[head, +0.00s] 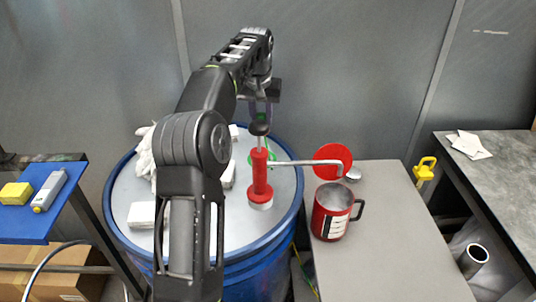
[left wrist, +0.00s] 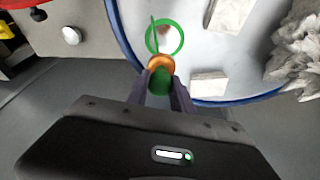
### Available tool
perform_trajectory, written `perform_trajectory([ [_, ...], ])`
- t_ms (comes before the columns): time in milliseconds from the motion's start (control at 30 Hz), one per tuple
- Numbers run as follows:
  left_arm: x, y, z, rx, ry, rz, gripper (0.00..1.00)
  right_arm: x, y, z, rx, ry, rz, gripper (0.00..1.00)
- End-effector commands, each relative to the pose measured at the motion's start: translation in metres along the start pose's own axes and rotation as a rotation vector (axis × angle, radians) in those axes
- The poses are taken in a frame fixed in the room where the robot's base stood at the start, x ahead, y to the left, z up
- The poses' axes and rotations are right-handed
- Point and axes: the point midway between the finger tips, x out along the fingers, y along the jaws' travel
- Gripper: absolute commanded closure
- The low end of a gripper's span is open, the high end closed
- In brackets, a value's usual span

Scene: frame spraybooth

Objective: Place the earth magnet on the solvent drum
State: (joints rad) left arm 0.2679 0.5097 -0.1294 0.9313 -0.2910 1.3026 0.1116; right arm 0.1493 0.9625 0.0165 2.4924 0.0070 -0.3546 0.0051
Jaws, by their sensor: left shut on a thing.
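My left gripper (head: 262,112) hangs over the far side of the blue solvent drum (head: 120,215), behind the red pump. In the left wrist view, the gripper (left wrist: 160,88) is shut on a green piece with an orange, copper-like disc at its end, which looks like the earth magnet (left wrist: 160,63). It appears held above the drum's far rim (left wrist: 135,62). A green ring (left wrist: 164,53) with a brownish patch inside lies on the pale drum top just beyond the held piece. In the head view the pump partly hides this ring. My right gripper is out of view.
A red pump (head: 260,180) with a sideways spout stands on the drum. White blocks (head: 141,215) and white gloves (head: 145,155) lie on its left part. A red mug (head: 331,215) and a red disc (head: 333,155) are on the grey table at right.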

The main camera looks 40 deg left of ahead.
Motion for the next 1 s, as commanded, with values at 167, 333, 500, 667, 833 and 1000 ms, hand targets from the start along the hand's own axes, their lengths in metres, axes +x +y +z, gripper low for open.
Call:
perform_trajectory([
  [167, 0.000, 0.000, 0.000, 0.000, 0.001, 0.000, 1.00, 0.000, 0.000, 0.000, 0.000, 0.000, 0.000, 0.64],
  [333, 0.018, 0.000, 0.005, 0.001, -0.001, 0.000, 1.00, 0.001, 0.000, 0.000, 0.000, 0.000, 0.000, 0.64],
  [500, 0.047, -0.001, 0.014, -0.001, -0.001, 0.000, 1.00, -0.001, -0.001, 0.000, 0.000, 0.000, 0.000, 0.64],
  [667, 0.060, 0.000, 0.016, 0.000, 0.001, 0.000, 1.00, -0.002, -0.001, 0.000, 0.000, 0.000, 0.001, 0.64],
  [833, 0.060, 0.000, 0.016, 0.000, 0.002, 0.000, 1.00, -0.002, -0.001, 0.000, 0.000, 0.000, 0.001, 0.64],
  [1000, 0.066, 0.000, 0.018, 0.000, 0.000, 0.000, 1.00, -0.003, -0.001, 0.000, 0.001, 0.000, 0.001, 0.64],
])
